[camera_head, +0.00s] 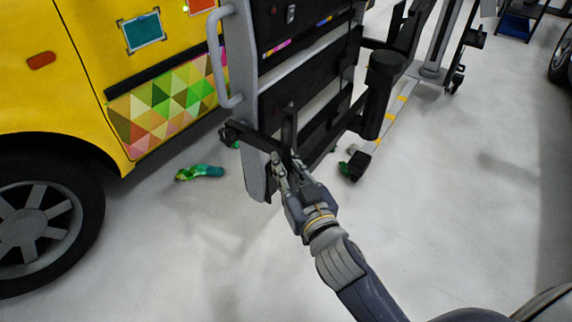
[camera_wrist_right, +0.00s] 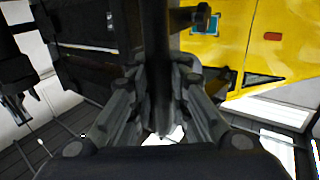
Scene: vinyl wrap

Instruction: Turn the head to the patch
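A teal square patch (camera_head: 142,32) with dark corner marks is on the side of the yellow van (camera_head: 82,60). It also shows in the right wrist view (camera_wrist_right: 206,24). A tall black and grey machine (camera_head: 252,90) stands beside the van, with a grey handle (camera_head: 218,60) on its left edge. My right gripper (camera_head: 286,160) is at the machine's lower front, with its fingers on both sides of a black upright post (camera_head: 288,126). In the right wrist view the post (camera_wrist_right: 161,50) runs between the fingers, which appear closed on it. Which part is the head is unclear. My left gripper is not in view.
A crumpled green-teal wrap piece (camera_head: 200,172) lies on the floor near the van. The van's wheel (camera_head: 36,216) is at the left. A black cylinder (camera_head: 382,92) and wheeled frame (camera_head: 440,60) stand right of the machine. Pale floor is clear at the right.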

